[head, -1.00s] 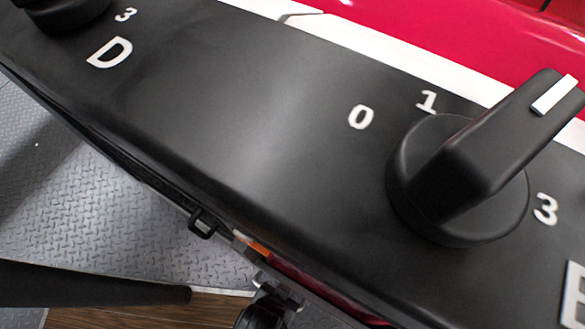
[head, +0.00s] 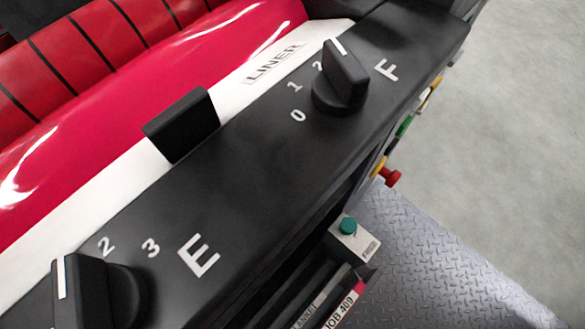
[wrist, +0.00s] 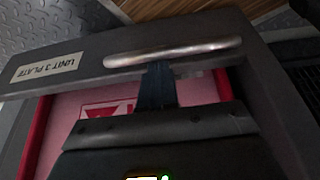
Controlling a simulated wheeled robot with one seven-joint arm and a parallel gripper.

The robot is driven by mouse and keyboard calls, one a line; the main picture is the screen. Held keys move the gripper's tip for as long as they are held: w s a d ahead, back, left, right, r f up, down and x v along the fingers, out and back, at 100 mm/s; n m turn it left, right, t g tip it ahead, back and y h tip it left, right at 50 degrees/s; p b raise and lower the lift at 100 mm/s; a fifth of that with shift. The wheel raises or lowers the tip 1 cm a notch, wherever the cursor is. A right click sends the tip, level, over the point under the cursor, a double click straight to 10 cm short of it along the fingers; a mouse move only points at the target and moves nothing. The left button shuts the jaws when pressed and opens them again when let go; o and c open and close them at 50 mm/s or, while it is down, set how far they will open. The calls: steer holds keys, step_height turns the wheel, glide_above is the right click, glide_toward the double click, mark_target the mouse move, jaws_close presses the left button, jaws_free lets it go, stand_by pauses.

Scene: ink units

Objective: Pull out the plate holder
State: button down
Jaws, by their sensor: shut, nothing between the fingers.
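The plate holder (wrist: 85,68) shows in the wrist view as a dark grey frame with a label (wrist: 45,68) that seems to read "UNIT 3 PLATE". A silver bar handle (wrist: 190,50) runs along its upper side. A pink and red area (wrist: 60,115) lies inside the frame. My gripper (wrist: 157,68) is shut and empty, its dark fingertips at the underside of the handle. I cannot tell whether they touch it. The gripper body hides the lower middle of the frame. The gripper is not in the head view.
The head view shows a black panel (head: 255,150) with knob E (head: 85,295) and knob F (head: 340,85). A red emergency-style button (head: 390,177) and a teal button (head: 348,226) are on the right side. Open floor (head: 500,150) lies to the right.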

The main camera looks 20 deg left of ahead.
steer(key=shift+s+d+p, duration=0.15)
steer(key=shift+s+d, duration=0.25)
steer(key=shift+d, duration=0.4)
steer(key=shift+s+d+p, duration=0.15)
steer(key=shift+s+d, duration=0.25)
steer(key=shift+d, duration=0.35)
